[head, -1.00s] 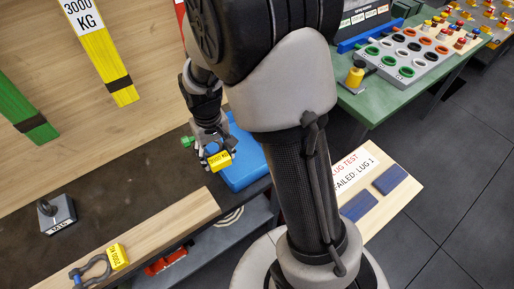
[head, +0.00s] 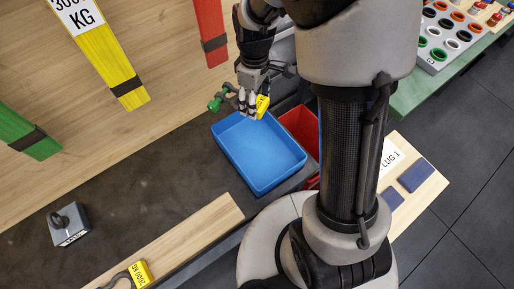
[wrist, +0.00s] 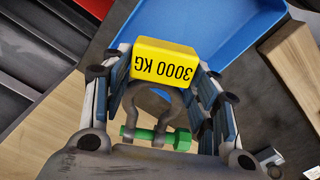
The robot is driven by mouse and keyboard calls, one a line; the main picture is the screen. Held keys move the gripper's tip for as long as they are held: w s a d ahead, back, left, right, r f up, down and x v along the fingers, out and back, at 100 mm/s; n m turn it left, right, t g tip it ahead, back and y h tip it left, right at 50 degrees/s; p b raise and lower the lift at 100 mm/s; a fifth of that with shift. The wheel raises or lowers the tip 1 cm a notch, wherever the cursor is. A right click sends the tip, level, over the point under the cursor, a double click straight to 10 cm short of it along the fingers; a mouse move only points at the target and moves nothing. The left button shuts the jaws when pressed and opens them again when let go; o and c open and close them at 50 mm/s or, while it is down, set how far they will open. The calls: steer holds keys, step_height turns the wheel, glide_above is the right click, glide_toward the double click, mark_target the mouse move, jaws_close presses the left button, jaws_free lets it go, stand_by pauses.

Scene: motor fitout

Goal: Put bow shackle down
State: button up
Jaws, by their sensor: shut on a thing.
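My gripper (head: 249,108) is shut on a bow shackle and holds it near the far edge of the blue tray (head: 296,166). In the wrist view the grey shackle bow (wrist: 171,98) sits between the fingers. It has a green pin (wrist: 158,136) and a yellow "3000 KG" tag (wrist: 163,60). The tray looks empty. The shackle's exact height above it cannot be told.
A red bin (head: 301,122) stands right of the tray. A second shackle with a yellow tag (head: 141,272) lies on a wooden board (head: 190,235) at the front. A grey block (head: 69,226) stands on the dark bench at left. Yellow and green slings (head: 100,55) hang behind.

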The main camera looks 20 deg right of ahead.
mark_target(255, 132)
steer(key=f+n+b, duration=0.1)
steer(key=f+n, duration=0.3)
steer(key=f, duration=0.1)
steer(key=w+f+n+b, duration=0.1)
steer(key=f+n+b, duration=0.1)
steer(key=f+n, duration=0.2)
steer(key=f+n+b, duration=0.1)
steer(key=f+n, duration=0.3)
steer(key=f, duration=0.2)
steer(key=shift+w+d+f+n+b, duration=0.25)
steer(key=shift+d+f+n+b, duration=0.05)
steer(key=shift+f, duration=0.05)
stand_by(0.3)
steer(key=shift+f, duration=0.1)
steer(key=o, duration=1.6)
steer(key=shift+c, duration=0.2)
